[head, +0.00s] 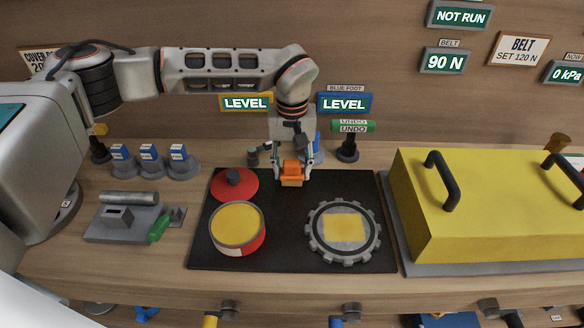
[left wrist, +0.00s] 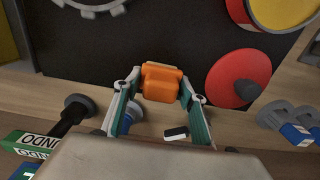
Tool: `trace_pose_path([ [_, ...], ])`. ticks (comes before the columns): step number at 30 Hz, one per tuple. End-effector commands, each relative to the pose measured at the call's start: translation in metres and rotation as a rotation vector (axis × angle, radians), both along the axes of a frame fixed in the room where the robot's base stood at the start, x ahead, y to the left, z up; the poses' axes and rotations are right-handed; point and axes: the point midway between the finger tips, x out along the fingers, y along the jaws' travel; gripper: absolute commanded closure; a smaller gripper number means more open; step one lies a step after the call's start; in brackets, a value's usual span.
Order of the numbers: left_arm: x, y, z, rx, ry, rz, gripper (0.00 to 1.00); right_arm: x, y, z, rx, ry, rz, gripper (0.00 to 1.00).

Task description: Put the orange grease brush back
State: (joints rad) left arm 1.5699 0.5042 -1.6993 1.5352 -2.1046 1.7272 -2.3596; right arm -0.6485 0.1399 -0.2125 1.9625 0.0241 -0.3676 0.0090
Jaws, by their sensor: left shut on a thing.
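The orange grease brush (head: 292,172) is held between the fingers of my left gripper (head: 291,163), at the back of the black mat (head: 277,256). It also shows in the left wrist view (left wrist: 161,84), between the two teal-sided fingers (left wrist: 160,98). I cannot tell whether the brush touches the mat. A round tin (head: 258,243) with yellow grease stands on the mat, and its red lid (head: 222,190) lies behind it. A grey toothed ring (head: 313,244) with a yellow patch inside lies right of the tin. My right gripper is not in view.
A yellow cover (head: 470,230) with black handles stands at the right. Several small blue-labelled blocks (head: 149,152) on grey stands are at the back left. A grey fixture (head: 120,236) and green piece sit at the left. A green UNDO sign (head: 353,126) stands behind the mat.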

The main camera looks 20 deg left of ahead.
Motion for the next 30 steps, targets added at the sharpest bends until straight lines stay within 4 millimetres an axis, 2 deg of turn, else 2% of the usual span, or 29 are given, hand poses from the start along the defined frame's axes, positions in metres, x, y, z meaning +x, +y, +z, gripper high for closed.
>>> trace_pose_path([
  [2, 0.0, 0.0, -0.002, 0.001, 0.0, 0.0, 0.79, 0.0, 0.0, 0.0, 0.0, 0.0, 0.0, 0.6],
  [3, 0.0, 0.0, -0.003, 0.001, 0.001, 0.0, 0.57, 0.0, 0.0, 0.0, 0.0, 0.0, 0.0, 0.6],
  [5, 0.0, 0.0, -0.003, 0.001, 0.001, 0.001, 0.43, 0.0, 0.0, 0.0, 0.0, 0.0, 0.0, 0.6],
  [17, 0.0, 0.0, 0.001, 0.0, 0.0, 0.0, 0.43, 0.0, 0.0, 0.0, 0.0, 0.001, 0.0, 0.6],
  [23, 0.001, 0.0, 0.028, 0.001, -0.004, 0.001, 0.43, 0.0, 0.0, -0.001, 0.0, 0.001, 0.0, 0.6],
  [30, 0.001, 0.0, 0.078, 0.001, -0.004, 0.001, 0.43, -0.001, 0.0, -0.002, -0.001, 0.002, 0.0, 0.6],
])
